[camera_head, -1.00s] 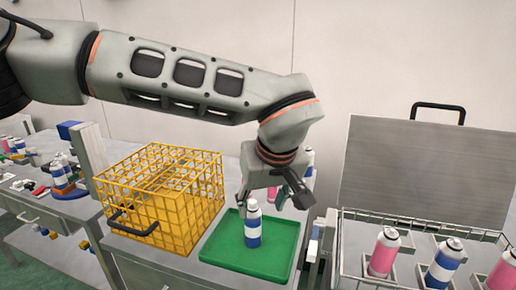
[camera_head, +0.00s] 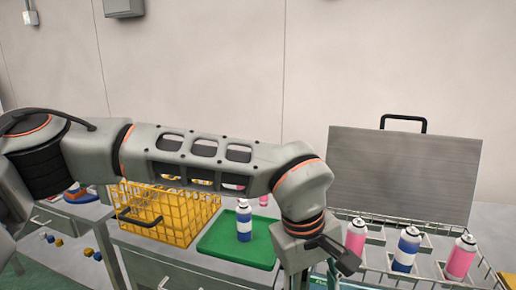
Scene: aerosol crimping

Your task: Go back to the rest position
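My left arm comes in from the left and spans the view, with its wrist bent downward at the right of the green tray. My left gripper (camera_head: 318,254) is at the lower middle, pointing down, near the tray's right edge and apart from the can. One dark finger shows at its right; the rest is hidden, so its opening is unclear. A white and blue spray can (camera_head: 244,222) stands upright on the green tray (camera_head: 212,240). My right gripper is not in view.
A yellow wire basket (camera_head: 185,228) stands left of the tray, partly behind my arm. At right, a wire rack (camera_head: 388,283) holds pink and blue cans (camera_head: 406,250), with a raised grey lid (camera_head: 405,175) behind.

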